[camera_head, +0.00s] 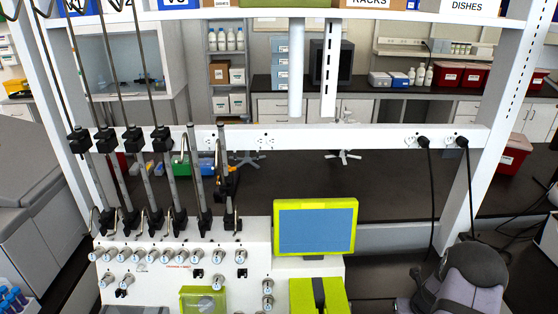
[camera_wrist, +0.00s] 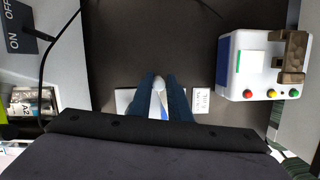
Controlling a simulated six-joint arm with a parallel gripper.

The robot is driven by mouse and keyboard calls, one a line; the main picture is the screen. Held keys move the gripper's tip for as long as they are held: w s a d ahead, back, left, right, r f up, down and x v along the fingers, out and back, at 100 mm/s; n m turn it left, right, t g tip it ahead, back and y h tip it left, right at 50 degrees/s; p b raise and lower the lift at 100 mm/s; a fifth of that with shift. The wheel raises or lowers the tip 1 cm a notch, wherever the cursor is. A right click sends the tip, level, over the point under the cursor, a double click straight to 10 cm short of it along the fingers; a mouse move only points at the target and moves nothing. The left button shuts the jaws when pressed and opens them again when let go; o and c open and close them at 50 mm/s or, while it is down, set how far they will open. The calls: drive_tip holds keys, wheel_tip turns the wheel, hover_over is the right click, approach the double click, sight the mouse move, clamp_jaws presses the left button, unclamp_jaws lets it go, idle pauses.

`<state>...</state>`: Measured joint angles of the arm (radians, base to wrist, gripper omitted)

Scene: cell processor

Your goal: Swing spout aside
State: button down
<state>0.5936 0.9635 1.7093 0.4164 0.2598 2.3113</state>
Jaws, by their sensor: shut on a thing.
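In the wrist view my gripper (camera_wrist: 160,92) shows as two dark blue fingers that converge at the middle of the picture. They are shut on a small pale rounded piece (camera_wrist: 159,84). It may be the end of the spout, but the fingers hide most of it, so I cannot tell for sure. In the head view no spout can be made out clearly, and my gripper does not show there.
The wrist view shows a white device (camera_wrist: 250,75) with red, yellow and green buttons at right, and an ON/OFF panel (camera_wrist: 30,30) at upper left.

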drive_tip(key=c, duration=1.7)
unclamp_jaws()
drive_tip(key=shift+s+a+f, duration=0.15)
drive_tip(key=shift+s+f, duration=0.1)
drive_tip(key=shift+s, duration=0.1)
drive_tip(key=shift+w+r, duration=0.1)
drive_tip(key=shift+r, duration=0.05)
drive_tip(key=shift+w+r, duration=0.15)
drive_tip(key=shift+r, duration=2.95)
